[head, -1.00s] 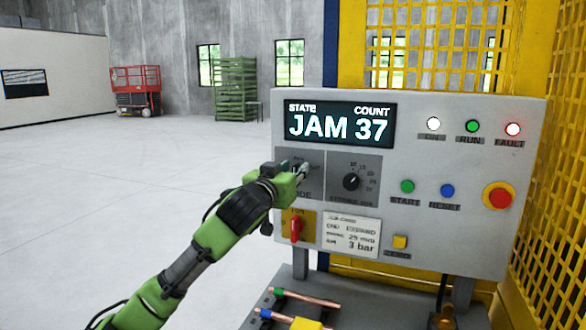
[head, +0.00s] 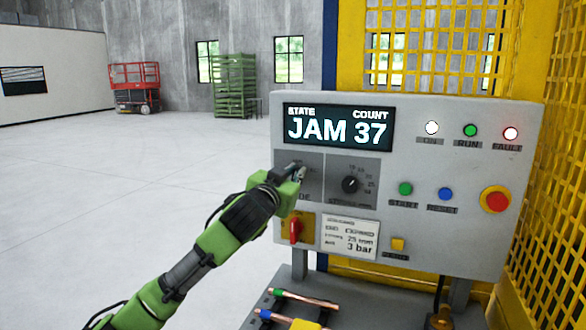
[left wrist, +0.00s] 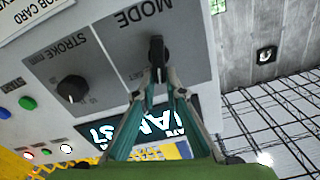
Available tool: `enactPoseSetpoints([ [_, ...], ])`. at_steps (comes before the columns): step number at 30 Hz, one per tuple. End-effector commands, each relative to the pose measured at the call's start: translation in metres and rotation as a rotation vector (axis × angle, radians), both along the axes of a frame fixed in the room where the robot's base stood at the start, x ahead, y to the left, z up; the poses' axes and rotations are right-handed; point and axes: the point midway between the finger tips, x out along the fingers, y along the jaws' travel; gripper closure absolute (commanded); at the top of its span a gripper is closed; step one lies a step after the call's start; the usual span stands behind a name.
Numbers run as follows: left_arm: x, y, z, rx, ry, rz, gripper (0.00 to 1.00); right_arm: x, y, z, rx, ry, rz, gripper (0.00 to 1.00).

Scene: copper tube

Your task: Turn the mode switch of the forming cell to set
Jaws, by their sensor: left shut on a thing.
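The forming cell's panel (head: 440,235) faces me, with a display (head: 338,127) reading JAM and COUNT 37. The mode switch (left wrist: 156,48) is a black knob on a dark plate, seen upside down in the left wrist view under the word MODE. My left gripper (left wrist: 158,78) has its fingertips closed on the knob's end. In the head view, the left gripper (head: 300,173) is at the mode plate and hides the knob and most of its position marks. I cannot read the knob's setting. My right gripper is not in view.
The stroke knob (head: 350,184) is just right of the mode plate. A red switch (head: 295,231) sits below it. A red emergency button (head: 495,199) is at the right, and the fault lamp (head: 511,134) is lit. Copper tubes (head: 305,297) lie below. Open floor is at left.

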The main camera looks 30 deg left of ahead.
Motion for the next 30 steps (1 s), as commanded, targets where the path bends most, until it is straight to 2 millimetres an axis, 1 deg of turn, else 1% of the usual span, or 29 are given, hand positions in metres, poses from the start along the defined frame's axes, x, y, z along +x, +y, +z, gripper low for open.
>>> enactPoseSetpoints([
  [1,0.0,-0.001,0.003,0.044,0.011,0.0,1.0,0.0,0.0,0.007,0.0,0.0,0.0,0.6],
  [3,0.001,-0.003,0.002,0.109,0.027,-0.001,1.0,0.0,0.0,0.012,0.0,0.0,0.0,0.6],
  [18,0.003,-0.012,-0.005,0.546,0.131,-0.001,1.0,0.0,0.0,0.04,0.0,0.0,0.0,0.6],
  [24,0.003,-0.014,-0.008,0.667,0.161,0.0,1.0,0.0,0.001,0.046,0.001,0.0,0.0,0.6],
  [30,0.004,-0.015,-0.011,0.741,0.179,-0.001,1.0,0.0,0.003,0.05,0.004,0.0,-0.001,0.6],
])
